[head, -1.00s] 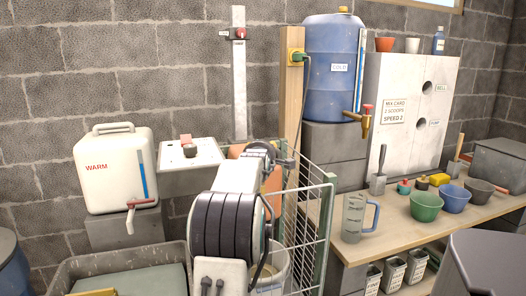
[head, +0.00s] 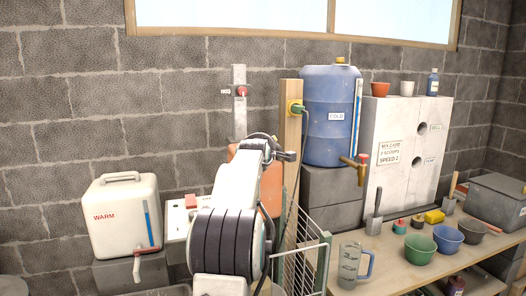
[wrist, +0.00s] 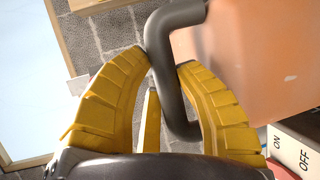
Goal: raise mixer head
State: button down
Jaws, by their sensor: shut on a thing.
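The orange mixer head (head: 240,153) shows beside the grey upright column (head: 239,115), partly hidden behind my white arm. In the wrist view the mixer head (wrist: 262,55) fills the upper right, with a dark grey bent handle (wrist: 166,85) beside it. My gripper (wrist: 163,60) has its yellow ribbed fingers on either side of this handle and is shut on it. In the head view the grip itself is hidden by my arm. A white switch box marked ON and OFF (wrist: 292,150) shows at lower right in the wrist view.
A wooden post (head: 291,135) and a wire guard (head: 306,262) stand close right of my arm. A blue COLD barrel (head: 325,95) is beyond. A white WARM container (head: 122,228) stands left. A bench (head: 400,262) with bowls and a jug (head: 349,265) is right.

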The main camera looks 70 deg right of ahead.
notch_tip(320, 180, up, 5)
jog(key=shift+f+p, duration=0.1)
jog(key=shift+p, duration=1.1)
jog(key=c, duration=1.1)
grip_release()
jog(key=shift+c, duration=0.2)
jog(key=shift+f, duration=0.1)
jog(key=shift+f, duration=0.1)
jog(key=shift+a, duration=0.15)
jog(key=v, duration=1.1)
jog(key=shift+a, duration=0.4)
